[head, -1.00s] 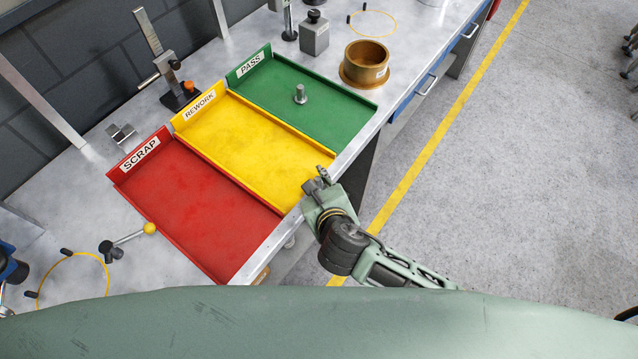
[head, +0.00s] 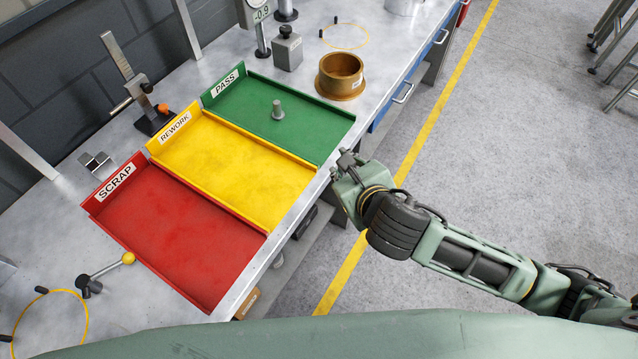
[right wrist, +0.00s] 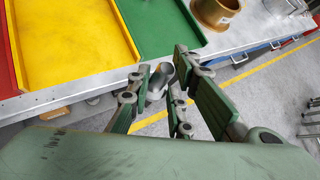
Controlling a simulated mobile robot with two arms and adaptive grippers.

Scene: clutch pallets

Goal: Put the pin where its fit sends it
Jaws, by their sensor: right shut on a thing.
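My right gripper (head: 347,162) is just off the bench's front edge, near the corner where the yellow and green trays meet. In the right wrist view its fingers (right wrist: 160,90) are closed on a grey metal pin (right wrist: 158,80), partly hidden by the fingers. The red SCRAP tray (head: 180,235), yellow REWORK tray (head: 235,172) and green PASS tray (head: 310,122) lie side by side on the bench. Another grey headed pin (head: 278,110) stands upright in the PASS tray. The red and yellow trays are empty. My left gripper is out of view.
A bronze-coloured ring (head: 340,74) sits beyond the PASS tray. A grey block with a black knob (head: 287,50) and a dial gauge (head: 261,22) stand behind it.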

